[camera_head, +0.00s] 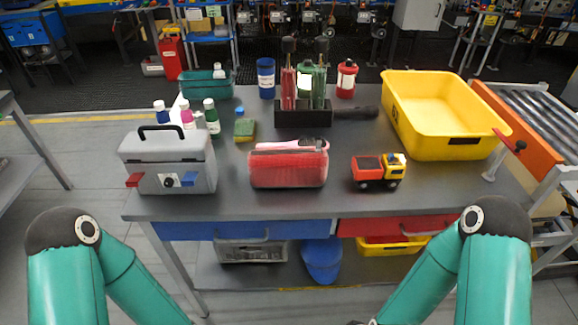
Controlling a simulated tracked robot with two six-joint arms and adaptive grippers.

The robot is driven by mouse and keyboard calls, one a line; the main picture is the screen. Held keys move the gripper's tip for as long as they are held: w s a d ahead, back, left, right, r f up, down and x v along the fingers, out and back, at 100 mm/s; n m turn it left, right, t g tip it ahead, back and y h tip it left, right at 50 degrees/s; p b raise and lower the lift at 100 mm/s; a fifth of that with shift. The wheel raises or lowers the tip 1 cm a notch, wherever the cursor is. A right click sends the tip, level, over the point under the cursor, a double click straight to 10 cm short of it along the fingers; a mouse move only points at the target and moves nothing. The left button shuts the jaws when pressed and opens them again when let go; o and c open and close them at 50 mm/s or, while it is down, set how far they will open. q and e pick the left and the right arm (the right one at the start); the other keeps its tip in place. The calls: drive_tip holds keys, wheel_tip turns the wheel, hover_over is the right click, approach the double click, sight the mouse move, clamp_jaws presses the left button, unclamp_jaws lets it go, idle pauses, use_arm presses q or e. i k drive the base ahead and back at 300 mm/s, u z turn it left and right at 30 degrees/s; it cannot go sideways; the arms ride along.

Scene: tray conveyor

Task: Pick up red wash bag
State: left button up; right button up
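The red wash bag (288,170) lies near the front middle of the grey table (235,203). It is a box-like red pouch with a paler top and a pinkish strip along its upper edge. Both my arms come in at the bottom corners and hang below the table's front edge, well apart from the bag. My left gripper is outside the picture. My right gripper is also outside it, apart from a dark sliver at the bottom edge that I cannot identify.
A grey toolbox (168,160) stands left of the bag, a toy truck (378,171) right of it. A yellow bin (447,142) fills the back right. Bare table surrounds the bag.

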sight(294, 167)
drive_tip(key=z, duration=0.85)
drive_tip(key=i, duration=0.15)
drive_tip(key=u, duration=2.65)
drive_tip(key=k, duration=1)
drive_tip(key=z, duration=0.6)
drive_tip(key=i, duration=1)
drive_tip(key=z, duration=0.15)
